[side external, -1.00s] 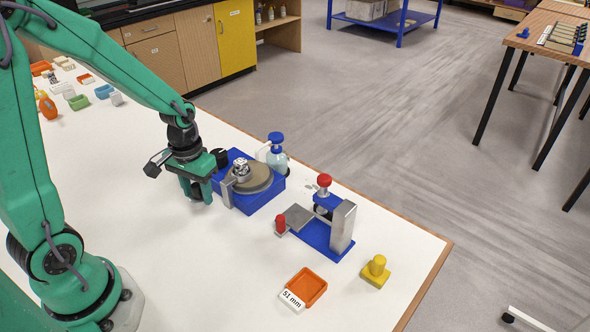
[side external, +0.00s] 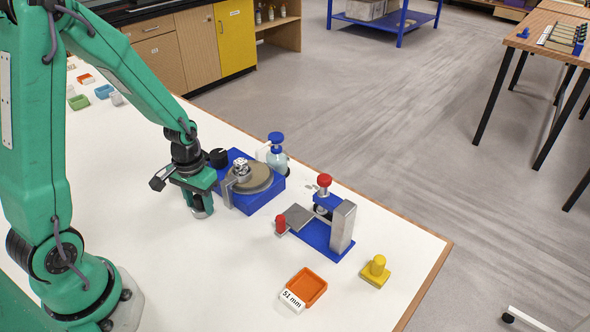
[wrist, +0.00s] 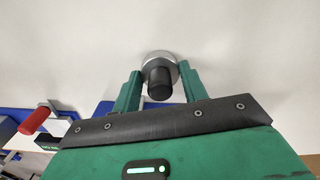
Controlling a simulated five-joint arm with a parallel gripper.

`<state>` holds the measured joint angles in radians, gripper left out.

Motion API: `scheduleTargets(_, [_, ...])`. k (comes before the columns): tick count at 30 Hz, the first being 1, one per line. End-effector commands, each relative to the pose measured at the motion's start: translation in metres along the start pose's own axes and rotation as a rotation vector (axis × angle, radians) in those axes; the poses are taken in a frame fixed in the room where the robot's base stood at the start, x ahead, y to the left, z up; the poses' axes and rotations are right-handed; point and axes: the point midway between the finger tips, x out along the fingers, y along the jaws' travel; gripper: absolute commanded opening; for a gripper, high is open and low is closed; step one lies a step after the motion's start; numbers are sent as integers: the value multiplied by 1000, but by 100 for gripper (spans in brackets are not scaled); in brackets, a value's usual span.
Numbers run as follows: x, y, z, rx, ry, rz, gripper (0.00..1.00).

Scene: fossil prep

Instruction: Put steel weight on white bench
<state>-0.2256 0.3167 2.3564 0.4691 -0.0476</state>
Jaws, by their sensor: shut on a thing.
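The steel weight (side external: 202,212) is a short metal cylinder with a black knob. In the wrist view its knob and pale metal rim (wrist: 161,57) show between the fingers. My gripper (side external: 199,199) is shut on it, just left of the blue grinding machine. The weight is close over or on the white bench (side external: 225,265); I cannot tell if it touches. The fingers hide part of the weight in the side view.
The blue machine with a round disc (side external: 258,182) stands right beside my gripper. A spray bottle (side external: 277,155) is behind it. Further right are a blue clamp stand (side external: 325,240), a yellow knobbed block (side external: 376,271) and an orange tray (side external: 308,284).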

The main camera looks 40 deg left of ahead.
Motion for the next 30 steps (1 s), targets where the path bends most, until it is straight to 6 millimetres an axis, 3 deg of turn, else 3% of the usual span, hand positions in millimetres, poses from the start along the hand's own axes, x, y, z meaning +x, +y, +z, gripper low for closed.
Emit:
scheduleTargets(13, [4, 0, 0, 0, 0, 0, 7])
scheduleTargets(14, [3, 0, 0, 0, 0, 0, 49])
scheduleTargets(16, [3, 0, 0, 0, 0, 0, 63])
scheduleTargets(30, [0, 0, 0, 0, 1, 0, 65])
